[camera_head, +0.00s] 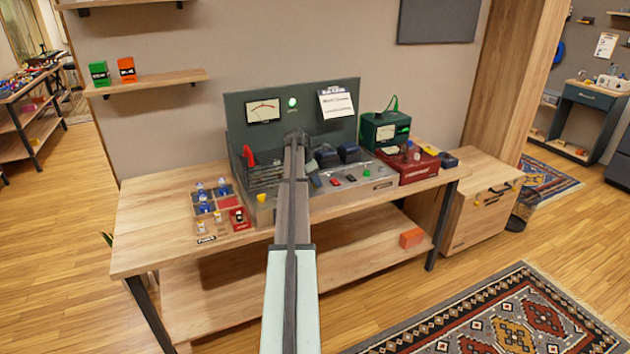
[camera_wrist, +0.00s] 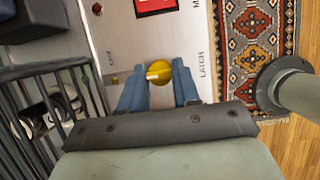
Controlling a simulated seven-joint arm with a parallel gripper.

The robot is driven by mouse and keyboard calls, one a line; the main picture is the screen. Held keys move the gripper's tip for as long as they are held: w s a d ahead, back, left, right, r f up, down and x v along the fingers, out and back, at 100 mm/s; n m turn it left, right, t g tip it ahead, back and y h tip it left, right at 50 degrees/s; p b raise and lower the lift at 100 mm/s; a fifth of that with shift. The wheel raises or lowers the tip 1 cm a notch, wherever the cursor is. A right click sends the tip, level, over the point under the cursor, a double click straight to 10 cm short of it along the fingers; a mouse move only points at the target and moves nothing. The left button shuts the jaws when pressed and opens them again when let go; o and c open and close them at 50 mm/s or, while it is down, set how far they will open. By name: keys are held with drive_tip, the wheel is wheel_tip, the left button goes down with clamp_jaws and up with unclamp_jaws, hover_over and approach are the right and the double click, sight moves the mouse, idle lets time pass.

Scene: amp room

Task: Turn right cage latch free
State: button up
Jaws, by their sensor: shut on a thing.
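In the wrist view, a yellow latch knob (camera_wrist: 158,72) sits on a pale metal panel (camera_wrist: 130,40) beside the printed word "LATCH". The two blue fingers of my gripper (camera_wrist: 157,84) are shut on the knob, one on each side. The dark barred cage (camera_wrist: 50,105) lies left of the gripper. In the head view, the cage (camera_head: 264,176) stands on the bench unit, left of my arm. Another yellow knob (camera_head: 262,197) shows on the panel there. My arm hides the gripped knob and the fingers in that view.
A wooden bench (camera_head: 150,225) carries the unit. A tray of blue-topped tubes (camera_head: 206,205) is at left. A green meter box (camera_head: 385,130) and a red box (camera_head: 410,165) are at right. A red part (camera_wrist: 157,5) is at the wrist view's top.

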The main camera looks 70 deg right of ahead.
drive_tip(key=m, duration=0.2)
drive_tip(key=m+y, duration=0.1)
drive_tip(key=m, duration=0.1)
drive_tip(key=m+g+y, duration=0.1)
drive_tip(key=shift+w+d+m, duration=0.1)
drive_tip(key=shift+d+m, duration=0.15)
drive_tip(key=shift+m, duration=0.15)
drive_tip(key=m+y, duration=0.2)
drive_tip(key=m, duration=0.4)
idle(0.5)
drive_tip(key=o, duration=1)
drive_tip(key=v, duration=1.3)
drive_tip(key=shift+w+d+r, duration=0.2)
drive_tip(key=shift+d+r, duration=0.1)
